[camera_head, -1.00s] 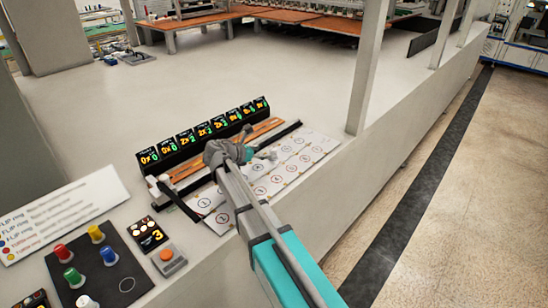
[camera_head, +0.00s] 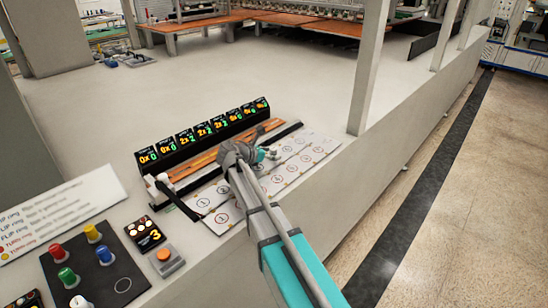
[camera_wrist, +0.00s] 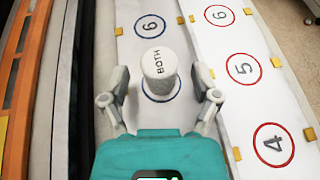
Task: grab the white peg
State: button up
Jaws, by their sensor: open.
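A white peg (camera_wrist: 158,76) with "BOTH" printed on its top stands upright on a white strip of numbered circles, inside a blue circle in the wrist view. My gripper (camera_wrist: 160,92) is open, with one finger on each side of this peg and gaps showing between. In the head view my gripper (camera_head: 262,155) is over the numbered board (camera_head: 300,157), and the peg is too small there to make out surely. Another white peg (camera_head: 79,302) stands on the dark panel (camera_head: 105,270) at the lower left, cut by the frame's bottom edge.
The dark panel also bears a red peg (camera_head: 56,251), a yellow peg (camera_head: 92,233) and a green peg (camera_head: 67,277). A row of displays (camera_head: 205,133) stands behind the numbered board. A grey post (camera_head: 368,70) rises to the right.

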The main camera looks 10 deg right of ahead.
jog(key=shift+w+d+f, duration=0.15)
jog(key=shift+d, duration=0.15)
dwell(0.4)
grip_shut()
